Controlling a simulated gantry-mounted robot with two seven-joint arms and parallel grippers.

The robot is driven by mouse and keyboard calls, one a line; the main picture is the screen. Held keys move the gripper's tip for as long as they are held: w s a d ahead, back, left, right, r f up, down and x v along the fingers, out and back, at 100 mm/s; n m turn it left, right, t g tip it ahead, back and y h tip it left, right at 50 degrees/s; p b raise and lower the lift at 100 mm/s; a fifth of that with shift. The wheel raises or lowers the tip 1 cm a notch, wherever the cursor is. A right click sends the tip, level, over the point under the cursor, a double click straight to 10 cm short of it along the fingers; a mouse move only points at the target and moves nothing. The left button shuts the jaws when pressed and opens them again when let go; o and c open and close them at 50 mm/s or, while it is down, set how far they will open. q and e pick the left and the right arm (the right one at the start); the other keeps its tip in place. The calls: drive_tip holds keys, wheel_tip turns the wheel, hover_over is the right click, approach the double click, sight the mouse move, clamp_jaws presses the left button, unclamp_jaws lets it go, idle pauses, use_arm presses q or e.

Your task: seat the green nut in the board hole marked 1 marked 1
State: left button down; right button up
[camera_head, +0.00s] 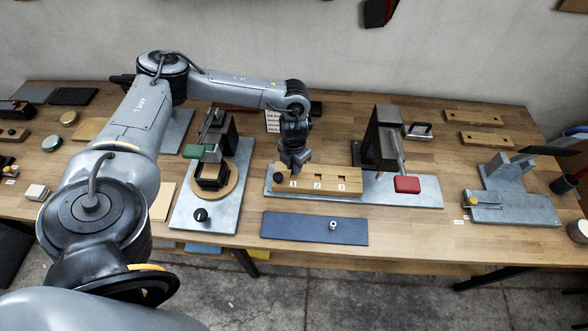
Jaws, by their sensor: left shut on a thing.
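The wooden board (318,191) with marks 1, 2 and 3 lies on a grey metal base (412,194) in the middle of the bench. Mark 1 is at its left end. My left gripper (294,171) points down just above the board's left part, close to mark 1. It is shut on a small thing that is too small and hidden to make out. I cannot see a green nut anywhere. The gripper partly covers the area behind mark 1. My right gripper is not in view.
A blue mat (290,228) with a small silvery nut-like piece (332,224) lies in front of the board. A toggle clamp with a red handle (407,184) stands right of it. A green-handled press (203,152) stands left.

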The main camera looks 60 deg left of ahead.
use_arm(q)
drive_tip(key=shift+f, duration=1.3)
drive_tip(key=shift+f, duration=0.1)
